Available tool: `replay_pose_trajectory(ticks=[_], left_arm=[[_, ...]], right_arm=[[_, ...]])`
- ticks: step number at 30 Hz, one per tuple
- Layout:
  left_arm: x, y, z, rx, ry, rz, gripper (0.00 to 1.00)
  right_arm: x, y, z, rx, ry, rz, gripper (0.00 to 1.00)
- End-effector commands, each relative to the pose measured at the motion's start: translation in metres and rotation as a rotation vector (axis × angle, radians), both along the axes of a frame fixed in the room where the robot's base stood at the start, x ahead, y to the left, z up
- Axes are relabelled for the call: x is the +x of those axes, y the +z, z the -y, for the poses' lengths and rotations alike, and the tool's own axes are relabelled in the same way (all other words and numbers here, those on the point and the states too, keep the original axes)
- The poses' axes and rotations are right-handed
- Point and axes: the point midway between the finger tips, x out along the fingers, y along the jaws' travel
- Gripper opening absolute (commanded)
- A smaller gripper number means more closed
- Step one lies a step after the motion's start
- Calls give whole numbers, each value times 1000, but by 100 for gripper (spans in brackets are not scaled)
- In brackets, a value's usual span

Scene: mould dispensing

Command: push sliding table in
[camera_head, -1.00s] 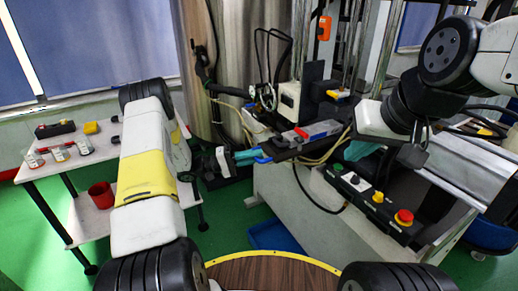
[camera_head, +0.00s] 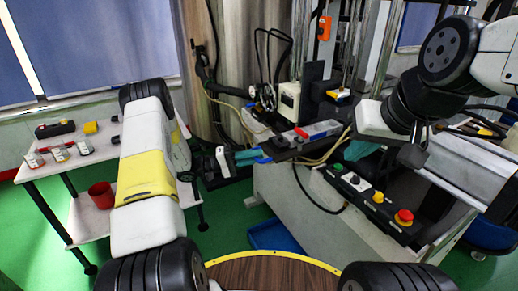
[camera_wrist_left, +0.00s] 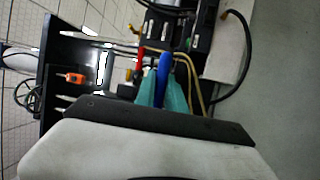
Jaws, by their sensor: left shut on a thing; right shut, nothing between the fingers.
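The sliding table (camera_head: 318,131) is a dark plate with a grey block on it, jutting out of the machine toward the left. A blue handle (camera_head: 262,160) sticks out at its near left end. My left gripper (camera_head: 256,155) has teal fingers and is shut on the blue handle, which also shows in the left wrist view (camera_wrist_left: 163,75) between the fingers (camera_wrist_left: 161,95). My right gripper (camera_head: 362,153) is mostly hidden behind its own wrist, near the right side of the machine; only a teal part shows.
A control panel (camera_head: 372,200) with a red emergency button (camera_head: 403,217) stands at the machine's front right. Yellowish hoses (camera_head: 325,154) hang by the table. A white side table (camera_head: 75,148) with small bottles and a red cup (camera_head: 102,195) stands at left. A blue bin (camera_head: 274,236) sits below.

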Motion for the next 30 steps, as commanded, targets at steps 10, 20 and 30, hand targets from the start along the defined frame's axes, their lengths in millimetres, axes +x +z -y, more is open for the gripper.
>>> replay_pose_trajectory(ticks=[10, 20, 30], left_arm=[[16, -1, 23, 2, -2, 2, 0], [53, -1, 77, 3, 1, 0, 0], [55, -1, 80, 2, 3, -2, 0]], right_arm=[[0, 0, 0, 0, 0, 0, 0], [0, 0, 0, 0, 0, 0, 0], [0, 0, 0, 0, 0, 0, 0]])
